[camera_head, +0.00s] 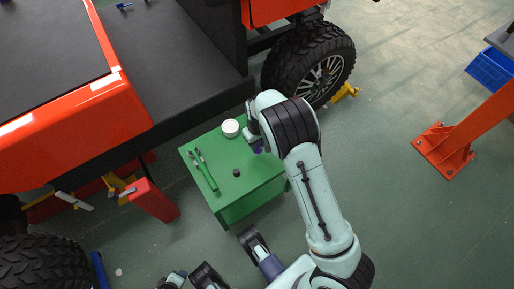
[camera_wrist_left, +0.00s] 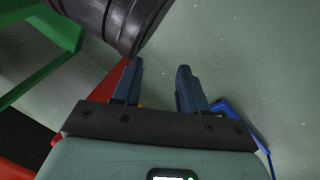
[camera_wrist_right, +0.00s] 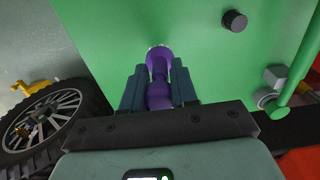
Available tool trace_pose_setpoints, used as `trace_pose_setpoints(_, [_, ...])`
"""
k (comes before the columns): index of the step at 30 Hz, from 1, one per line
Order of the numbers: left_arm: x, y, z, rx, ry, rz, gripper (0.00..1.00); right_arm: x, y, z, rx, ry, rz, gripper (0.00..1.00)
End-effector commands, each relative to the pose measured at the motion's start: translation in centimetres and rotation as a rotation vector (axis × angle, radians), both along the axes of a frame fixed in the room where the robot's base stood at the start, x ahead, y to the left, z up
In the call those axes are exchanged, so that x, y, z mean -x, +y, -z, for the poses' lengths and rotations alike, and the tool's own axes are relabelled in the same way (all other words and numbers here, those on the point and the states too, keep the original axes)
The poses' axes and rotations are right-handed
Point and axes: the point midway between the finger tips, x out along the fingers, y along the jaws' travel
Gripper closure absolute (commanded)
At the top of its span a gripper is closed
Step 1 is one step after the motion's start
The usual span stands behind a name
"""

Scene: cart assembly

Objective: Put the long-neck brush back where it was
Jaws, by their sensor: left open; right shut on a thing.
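A purple long-shaped thing, which I take for the long-neck brush (camera_wrist_right: 158,72), is between the fingers of my right gripper (camera_wrist_right: 159,88) in the right wrist view. The gripper is shut on it, over the green table (camera_wrist_right: 200,60). In the head view only a bit of purple (camera_head: 258,147) shows beside my right gripper (camera_head: 254,137), at the table's far right part. Whether the brush touches the tabletop, I cannot tell. My left gripper (camera_wrist_left: 159,85) is open and empty in the left wrist view, above the floor and away from the tabletop.
An orange and black vehicle (camera_head: 85,110) with a big wheel (camera_head: 310,65) borders the table. An orange post (camera_head: 480,125) stands right.

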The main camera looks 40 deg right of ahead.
Motion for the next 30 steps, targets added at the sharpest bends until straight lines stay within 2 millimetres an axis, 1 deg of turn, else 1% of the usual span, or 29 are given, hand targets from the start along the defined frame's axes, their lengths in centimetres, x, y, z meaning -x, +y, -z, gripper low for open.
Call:
trace_pose_setpoints(1, [0.5,0.1,0.7,0.000,0.018,-0.002,0.57,0.1,0.0,1.1,0.001,0.004,0.000,1.00])
trace_pose_setpoints(3, [1.3,0.2,1.4,0.002,0.044,-0.003,0.57,0.1,0.0,2.3,0.000,0.006,0.000,1.00])
trace_pose_setpoints(6, [2.2,0.3,2.1,0.005,0.075,-0.004,0.57,0.1,0.0,3.4,0.002,0.004,0.000,1.00])
trace_pose_setpoints(14, [2.3,0.3,2.0,0.005,0.077,-0.005,0.57,0.0,0.0,3.4,0.001,0.002,0.000,1.00])
trace_pose_setpoints(18, [2.5,0.3,2.3,0.005,0.085,-0.005,0.57,0.0,0.0,3.7,0.000,0.002,0.000,1.00])
trace_pose_setpoints(19, [2.6,0.3,2.3,0.005,0.085,-0.005,0.57,0.0,0.0,3.6,0.000,0.002,-0.001,0.62])
trace_pose_setpoints(20, [2.5,0.4,2.3,0.005,0.085,-0.005,0.57,0.0,0.0,3.6,0.000,0.002,-0.001,0.53])
trace_pose_setpoints(21, [2.5,0.3,2.3,0.005,0.085,-0.005,0.57,0.1,0.0,3.6,0.000,0.002,-0.001,0.47])
trace_pose_setpoints(30, [2.4,0.3,2.1,0.005,0.082,-0.005,0.57,0.0,0.0,3.5,0.001,0.002,-0.001,0.47])
